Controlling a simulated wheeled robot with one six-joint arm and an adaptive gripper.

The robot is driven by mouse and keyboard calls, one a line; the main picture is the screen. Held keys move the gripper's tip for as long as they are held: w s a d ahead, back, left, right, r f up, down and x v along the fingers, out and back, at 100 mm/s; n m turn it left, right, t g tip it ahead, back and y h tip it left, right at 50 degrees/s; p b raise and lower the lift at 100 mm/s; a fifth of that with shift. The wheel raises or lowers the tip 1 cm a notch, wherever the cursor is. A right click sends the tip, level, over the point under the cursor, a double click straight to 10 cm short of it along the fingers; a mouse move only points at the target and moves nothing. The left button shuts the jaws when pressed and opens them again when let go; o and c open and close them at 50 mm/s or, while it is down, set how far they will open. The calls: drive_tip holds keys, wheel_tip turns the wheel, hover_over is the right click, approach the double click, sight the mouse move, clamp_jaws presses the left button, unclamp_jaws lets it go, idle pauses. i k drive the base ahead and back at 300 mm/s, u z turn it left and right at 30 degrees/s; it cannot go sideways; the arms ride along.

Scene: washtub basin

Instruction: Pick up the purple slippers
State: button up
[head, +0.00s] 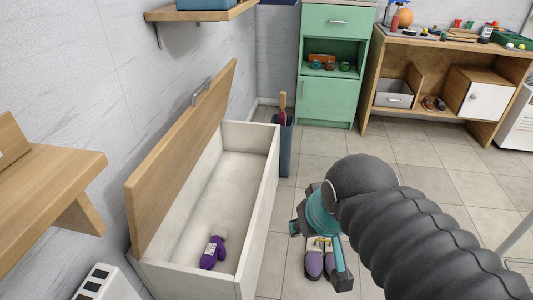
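My gripper (319,255), with teal and dark parts, is above and around the slippers in the picture. Its fingers look spread, one at the left and one at the right of the slippers. Nothing shows gripped between them. I cannot tell how high the fingers are above the floor.
The white chest (270,180) has its wooden lid (180,165) raised. A purple item with a white label (213,251) lies in it. A dark bin (285,150) stands behind. A green cabinet (325,103) and a wooden workbench (448,62) line the back. Floor between is clear.

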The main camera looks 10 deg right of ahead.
sight(313, 262)
drive_tip(key=z, duration=0.65)
drive_tip(key=k, duration=0.65)
drive_tip(key=z, duration=0.65)
